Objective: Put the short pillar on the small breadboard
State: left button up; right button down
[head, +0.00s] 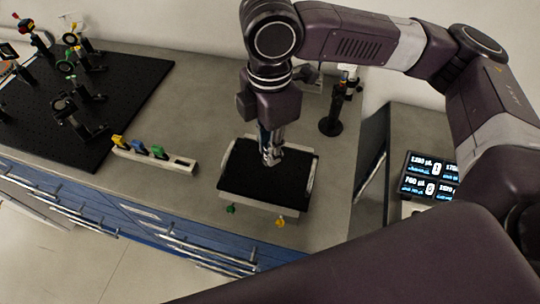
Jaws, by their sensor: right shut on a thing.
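The small breadboard (238,185) is a black plate with pale side rims, near the front edge of the grey bench. My right gripper (271,159) points down over its upper right part, with the fingertips close to the black surface. The gripper is shut on a small metallic piece that looks like the short pillar. The fingers and wrist mostly hide it, and I cannot tell whether it touches the board. My left gripper is not in view.
A large black breadboard (130,85) with several optic mounts fills the left. A white holder (180,164) with coloured pieces stands left of the small board. A dark post (331,122) stands behind right. Green (231,209) and yellow (280,222) knobs are at the front.

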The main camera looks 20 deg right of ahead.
notch_tip(320, 180, down, 4)
jog(key=shift+r, duration=0.2)
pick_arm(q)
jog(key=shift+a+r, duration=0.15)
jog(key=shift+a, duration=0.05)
pick_arm(e)
jog(key=shift+f, duration=0.15)
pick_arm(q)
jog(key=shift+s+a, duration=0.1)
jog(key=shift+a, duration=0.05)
pick_arm(e)
jog(key=shift+f, duration=0.15)
jog(key=c, duration=1.8)
grip_release()
jog(key=shift+c, duration=0.2)
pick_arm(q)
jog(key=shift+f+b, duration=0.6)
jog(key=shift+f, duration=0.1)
pick_arm(e)
notch_tip(320, 180, up, 12)
jog(key=shift+r, duration=0.2)
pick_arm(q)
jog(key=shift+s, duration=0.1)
pick_arm(e)
jog(key=shift+s+f, duration=0.1)
